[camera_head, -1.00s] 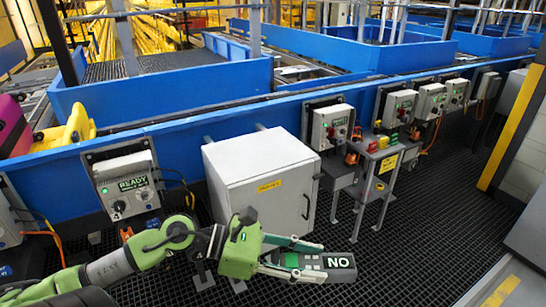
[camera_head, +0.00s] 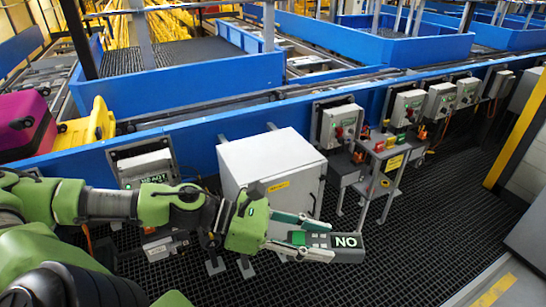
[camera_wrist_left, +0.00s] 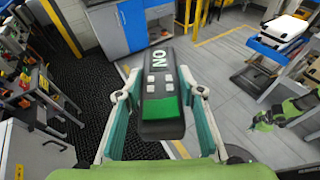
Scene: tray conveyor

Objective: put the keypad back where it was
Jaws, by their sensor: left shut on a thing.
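The keypad (camera_head: 346,241) is a dark grey box with a white "NO" label, a green panel and several pale buttons. My left gripper (camera_head: 314,241) is shut on it, with one finger along each side. It holds the keypad in the air over the dark grated floor, in front of the white cabinet. The left wrist view shows the keypad (camera_wrist_left: 160,88) lengthwise between the fingers, label end outward. A green gripper, apparently my right one (camera_wrist_left: 262,122), shows small at the right of that view. Its jaws are too small to read.
The white cabinet (camera_head: 262,160) stands behind my left gripper. A grey stand (camera_head: 383,158) with a yellow label is right of it. Control boxes (camera_head: 408,107) line the blue conveyor side (camera_head: 200,135). The grated floor (camera_head: 400,235) at right is clear.

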